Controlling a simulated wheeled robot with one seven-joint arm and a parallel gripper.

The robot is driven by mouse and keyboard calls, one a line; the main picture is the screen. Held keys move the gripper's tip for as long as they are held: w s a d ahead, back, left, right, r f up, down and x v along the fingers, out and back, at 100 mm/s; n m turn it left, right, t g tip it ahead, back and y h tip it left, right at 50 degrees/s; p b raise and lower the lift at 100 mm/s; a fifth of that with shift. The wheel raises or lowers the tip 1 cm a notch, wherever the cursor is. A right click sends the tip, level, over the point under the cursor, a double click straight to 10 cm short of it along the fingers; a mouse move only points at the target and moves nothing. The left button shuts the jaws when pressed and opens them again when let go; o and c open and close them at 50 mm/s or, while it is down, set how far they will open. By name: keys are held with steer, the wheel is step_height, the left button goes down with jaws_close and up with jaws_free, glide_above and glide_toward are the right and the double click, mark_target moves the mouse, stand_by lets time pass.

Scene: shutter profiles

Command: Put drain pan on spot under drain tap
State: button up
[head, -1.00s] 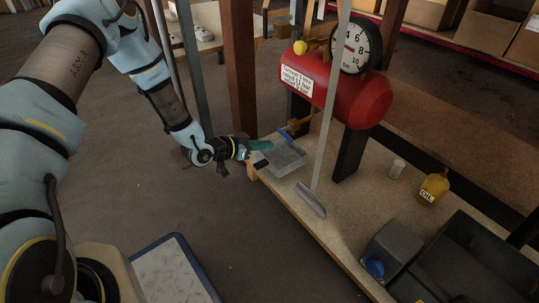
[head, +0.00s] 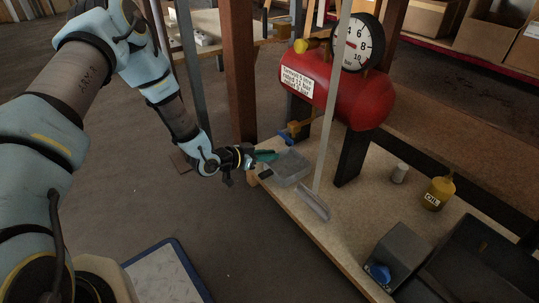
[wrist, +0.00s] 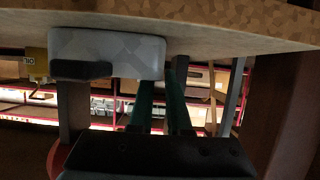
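The drain pan is a shallow grey tray (head: 292,170) with a dark handle, at the left end of the wooden board. It shows upside down in the wrist view (wrist: 107,48), against the board. My gripper (head: 268,155) is at the pan's rear left side, its two teal fingers (wrist: 163,105) close together with a narrow gap. One finger seems to pass behind the pan's wall and the other outside it. I cannot tell whether they clamp it. The drain tap (head: 286,136), brass with a blue handle, is under the red tank, just behind the pan. No spot marking is distinguishable.
The red tank (head: 352,95) with a gauge stands on dark legs. A grey upright strip (head: 328,120) rises in front of it.

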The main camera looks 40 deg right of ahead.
steer(key=shift+o, duration=1.1)
steer(key=shift+r, duration=0.15)
